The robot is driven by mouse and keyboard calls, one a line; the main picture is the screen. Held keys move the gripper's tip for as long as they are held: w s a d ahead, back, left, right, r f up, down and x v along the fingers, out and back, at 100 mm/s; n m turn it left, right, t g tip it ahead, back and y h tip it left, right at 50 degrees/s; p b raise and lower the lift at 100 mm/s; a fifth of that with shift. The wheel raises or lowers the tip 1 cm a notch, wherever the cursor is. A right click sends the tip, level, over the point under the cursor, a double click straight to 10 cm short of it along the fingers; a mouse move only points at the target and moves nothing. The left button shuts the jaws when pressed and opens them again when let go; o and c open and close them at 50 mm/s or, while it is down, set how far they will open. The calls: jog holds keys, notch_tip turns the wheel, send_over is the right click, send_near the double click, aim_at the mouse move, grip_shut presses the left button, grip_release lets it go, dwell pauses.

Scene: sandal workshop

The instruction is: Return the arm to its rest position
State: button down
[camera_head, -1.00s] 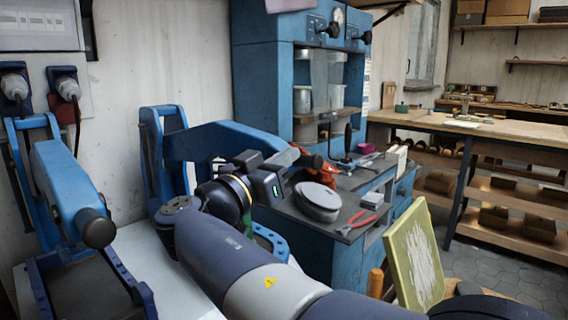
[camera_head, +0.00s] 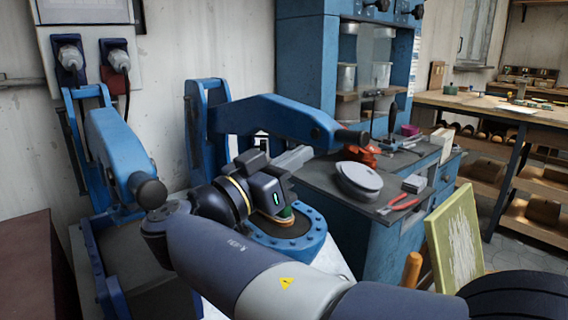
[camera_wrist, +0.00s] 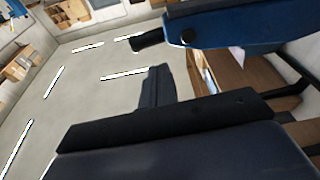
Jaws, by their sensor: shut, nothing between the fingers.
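My arm (camera_head: 230,262) reaches from the lower right of the head view toward the blue presses, its forearm nearly level. Its wrist (camera_head: 225,200) is bent beside the right press. My gripper (camera_head: 293,158) shows as a short grey piece beyond the wrist, under that press's blue arm (camera_head: 275,118). In the wrist view my gripper (camera_wrist: 155,88) is a dark finger shape with the jaws together and nothing held. The press arm also shows close by in the wrist view (camera_wrist: 235,32). The wrist camera faces the ceiling (camera_wrist: 90,105) and its light strips.
The left press (camera_head: 118,150) stands by the wall. The right press's round blue base (camera_head: 290,240) lies close below my wrist. A green-framed board (camera_head: 455,240) stands right of my forearm.

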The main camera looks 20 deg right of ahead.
aim_at(341, 131)
jog(key=shift+v, duration=1.35)
jog(key=shift+r, duration=0.1)
jog(key=shift+f+x, duration=0.15)
jog(key=shift+x, duration=2.45)
jog(key=shift+f+x, duration=0.15)
jog(key=shift+x, duration=2.4)
jog(key=shift+w, duration=0.1)
